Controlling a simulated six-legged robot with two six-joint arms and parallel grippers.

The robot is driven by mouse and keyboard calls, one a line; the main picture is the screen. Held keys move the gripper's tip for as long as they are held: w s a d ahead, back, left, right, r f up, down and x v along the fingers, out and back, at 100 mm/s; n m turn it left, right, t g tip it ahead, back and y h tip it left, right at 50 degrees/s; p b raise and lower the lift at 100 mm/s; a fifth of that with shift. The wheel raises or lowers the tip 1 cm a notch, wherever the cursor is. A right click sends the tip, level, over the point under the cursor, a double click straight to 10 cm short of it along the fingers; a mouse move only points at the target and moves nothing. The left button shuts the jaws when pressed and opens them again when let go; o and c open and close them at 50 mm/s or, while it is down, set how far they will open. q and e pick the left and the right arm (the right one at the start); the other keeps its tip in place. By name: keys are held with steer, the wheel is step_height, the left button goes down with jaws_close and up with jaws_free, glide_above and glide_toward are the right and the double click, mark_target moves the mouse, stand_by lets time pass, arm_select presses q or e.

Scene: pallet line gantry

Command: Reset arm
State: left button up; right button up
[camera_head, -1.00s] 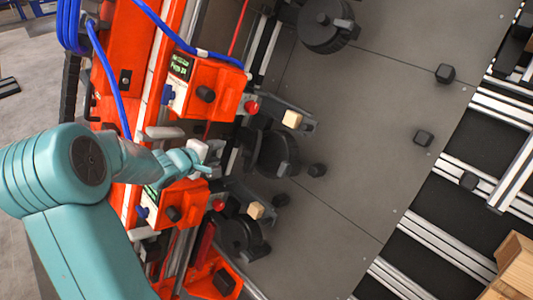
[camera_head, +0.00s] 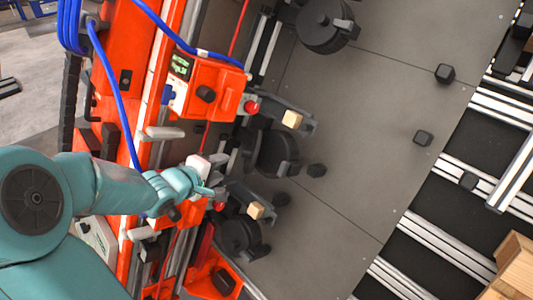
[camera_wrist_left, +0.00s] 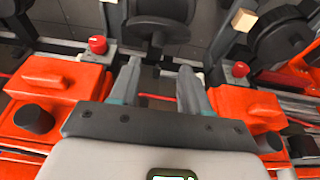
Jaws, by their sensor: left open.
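My left gripper (camera_head: 212,190) is at the end of the teal arm that comes in from the left, over the orange machinery. In the left wrist view its two grey fingers (camera_wrist_left: 158,85) are apart, with nothing between them. The gripper hangs close to the lower orange unit (camera_head: 188,214) and partly covers it. A red button (camera_head: 219,206) shows just below the fingertips. In the wrist view, orange housings with red buttons (camera_wrist_left: 97,44) (camera_wrist_left: 240,69) stand on both sides of the fingers. Contact cannot be told. My right gripper is not in view.
An upper orange unit (camera_head: 215,88) carries blue cables (camera_head: 175,35). Black wheels (camera_head: 277,153) and small wooden blocks (camera_head: 292,119) stand right of the units. The grey floor plate (camera_head: 370,130) is mostly clear, with a few black knobs. Metal rails (camera_head: 440,240) run at right.

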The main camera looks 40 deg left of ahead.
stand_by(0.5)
arm_select(q)
steer(key=w+d+f+m+g+h+b, duration=0.2)
steer(key=d+f+g+h+b, duration=0.15)
steer(key=d+f, duration=0.95)
steer(key=w+d+f+m+g+h+b, duration=0.2)
steer(key=d+f+h, duration=0.2)
steer(key=d+f, duration=0.85)
steer(key=s+d+f+m+g+b, duration=0.1)
steer(key=s+d+f+m+g, duration=0.5)
steer(key=s+f+m, duration=0.7)
steer(key=shift+s+d+f, duration=0.45)
steer(key=shift+s+d, duration=0.15)
steer(key=shift+d, duration=0.55)
